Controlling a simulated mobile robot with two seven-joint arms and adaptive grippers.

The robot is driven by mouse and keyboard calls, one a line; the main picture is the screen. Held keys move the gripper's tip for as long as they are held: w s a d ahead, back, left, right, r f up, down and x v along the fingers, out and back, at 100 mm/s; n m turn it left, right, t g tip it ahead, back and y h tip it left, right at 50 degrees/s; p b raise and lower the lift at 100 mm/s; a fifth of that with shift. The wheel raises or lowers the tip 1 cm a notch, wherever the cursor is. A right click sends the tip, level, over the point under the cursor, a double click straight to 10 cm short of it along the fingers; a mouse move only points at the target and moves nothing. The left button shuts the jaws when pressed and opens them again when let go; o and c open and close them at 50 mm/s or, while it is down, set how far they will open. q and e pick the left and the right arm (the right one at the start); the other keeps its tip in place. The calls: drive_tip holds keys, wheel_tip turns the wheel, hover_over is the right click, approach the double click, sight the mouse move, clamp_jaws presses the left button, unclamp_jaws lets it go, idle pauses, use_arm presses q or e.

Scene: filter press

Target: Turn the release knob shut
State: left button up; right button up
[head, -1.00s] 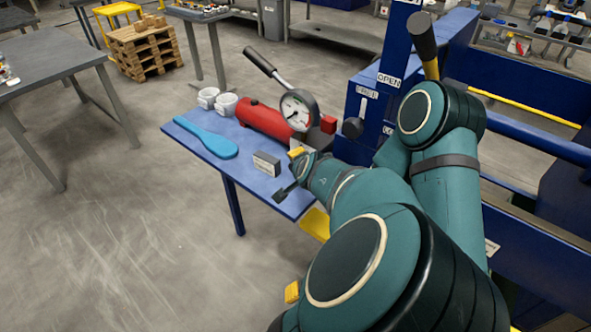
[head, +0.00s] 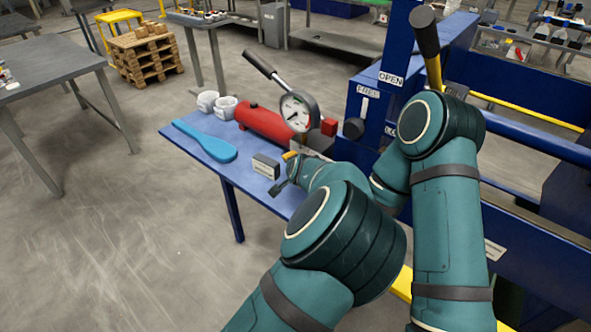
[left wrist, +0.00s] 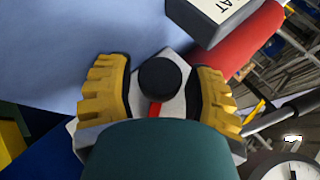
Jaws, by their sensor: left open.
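In the left wrist view a round black knob (left wrist: 160,77) sits on a pale metal block, with a red mark (left wrist: 155,108) just below it. My left gripper (left wrist: 159,95) is open, with one yellow-padded finger on each side of the knob. Gaps show between the knob and both pads, so it is not gripped. In the head view my left gripper (head: 285,171) is at the near end of the pump with the red cylinder (head: 262,122) and the round gauge (head: 298,112). The knob is hidden there. My right gripper is not in view.
The blue press frame (head: 400,50) stands behind on the right. The pump lever (head: 259,63) slopes up leftward.

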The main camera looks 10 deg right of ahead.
use_arm(q)
drive_tip(key=c, duration=0.9)
drive_tip(key=shift+a+r+n+g+h+p, duration=0.15)
drive_tip(key=shift+n+g+h+p, duration=0.15)
drive_tip(key=shift+g+p, duration=0.35)
drive_tip(key=shift+n+g+h+p, duration=0.3)
drive_tip(key=shift+g+h, duration=0.4)
drive_tip(key=shift+g, duration=0.25)
drive_tip(key=shift+f, duration=0.2)
drive_tip(key=o, duration=0.9)
drive_tip(key=shift+r, duration=0.2)
